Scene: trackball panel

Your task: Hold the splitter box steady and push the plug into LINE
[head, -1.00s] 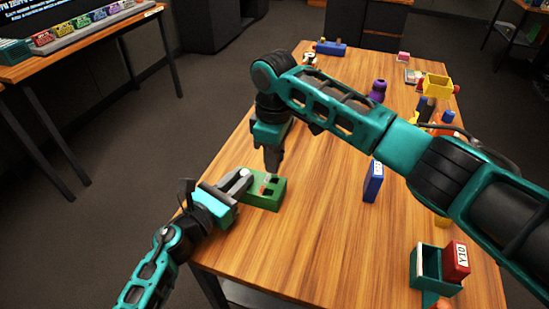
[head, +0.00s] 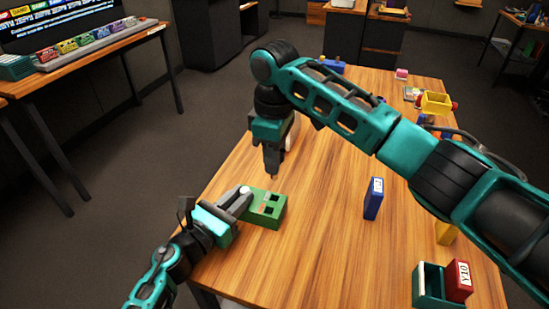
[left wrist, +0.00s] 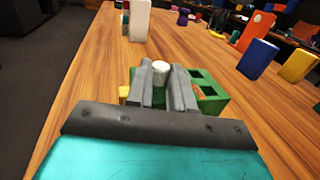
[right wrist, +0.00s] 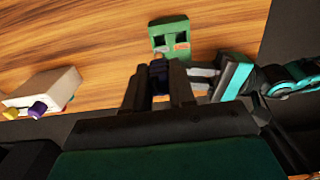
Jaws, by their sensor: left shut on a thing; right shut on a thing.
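The green splitter box (head: 270,221) lies near the table's left edge, with dark square openings and a small orange label on its top. My left gripper (head: 246,193) is shut at the box's left side; in the left wrist view a pale round piece (left wrist: 160,69) shows between its fingers, with the green box (left wrist: 213,103) behind. My right gripper (head: 273,172) points down above the box, apart from it. In the right wrist view it is shut on a dark plug (right wrist: 159,78), mostly hidden by the fingers. I cannot read which opening is LINE.
A blue block (head: 373,199) stands right of the box. A green holder (head: 428,297) and a red block (head: 459,281) are at the front right. A pale box (right wrist: 45,89) with coloured knobs stands near the right gripper. Wood between the box and blue block is clear.

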